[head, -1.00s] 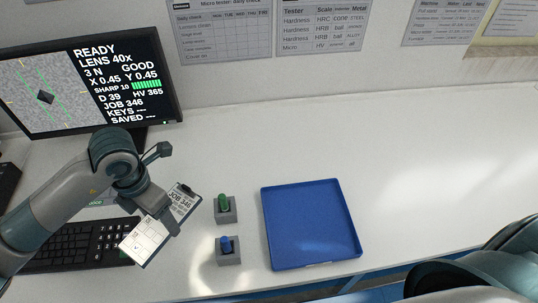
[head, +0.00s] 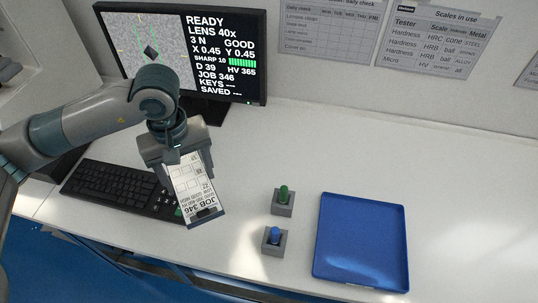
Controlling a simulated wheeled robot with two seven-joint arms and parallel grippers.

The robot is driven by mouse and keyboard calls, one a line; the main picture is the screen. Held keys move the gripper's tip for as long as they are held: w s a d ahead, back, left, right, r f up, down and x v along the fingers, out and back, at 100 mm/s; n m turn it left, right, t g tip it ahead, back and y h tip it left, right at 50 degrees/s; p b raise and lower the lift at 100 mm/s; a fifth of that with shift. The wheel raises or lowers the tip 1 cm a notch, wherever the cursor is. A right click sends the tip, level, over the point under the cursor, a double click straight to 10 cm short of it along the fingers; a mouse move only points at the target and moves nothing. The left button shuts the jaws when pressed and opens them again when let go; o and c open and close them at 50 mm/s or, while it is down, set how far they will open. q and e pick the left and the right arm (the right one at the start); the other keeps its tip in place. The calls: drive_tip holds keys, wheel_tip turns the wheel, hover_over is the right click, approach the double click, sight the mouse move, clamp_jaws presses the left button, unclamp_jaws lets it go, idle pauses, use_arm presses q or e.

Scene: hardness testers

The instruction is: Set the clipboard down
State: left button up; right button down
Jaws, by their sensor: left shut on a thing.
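The clipboard (head: 194,190) carries a white sheet marked JOB 346, which reads upside down, with its dark clip end toward the table's front edge. My left gripper (head: 178,153) is shut on the clipboard's far end. The clipboard is in front of the monitor and covers the right end of the keyboard. I cannot tell its exact height above the table. My right gripper is not in view.
A black keyboard (head: 112,187) lies left of the clipboard, below a monitor (head: 225,50). Grey blocks with a green peg (head: 284,193) and a blue peg (head: 275,234) stand right of it. A blue tray (head: 360,240) is farther right. The table (head: 440,170) behind the tray is clear.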

use_arm(q)
drive_tip(key=m, duration=0.2)
drive_tip(key=a+r+m, duration=0.1)
drive_tip(key=m, duration=0.2)
drive_tip(key=shift+s+a+r+m, duration=0.3)
drive_tip(key=shift+a+r, duration=0.05)
drive_tip(key=shift+r, duration=0.05)
drive_tip(key=shift+d, duration=0.15)
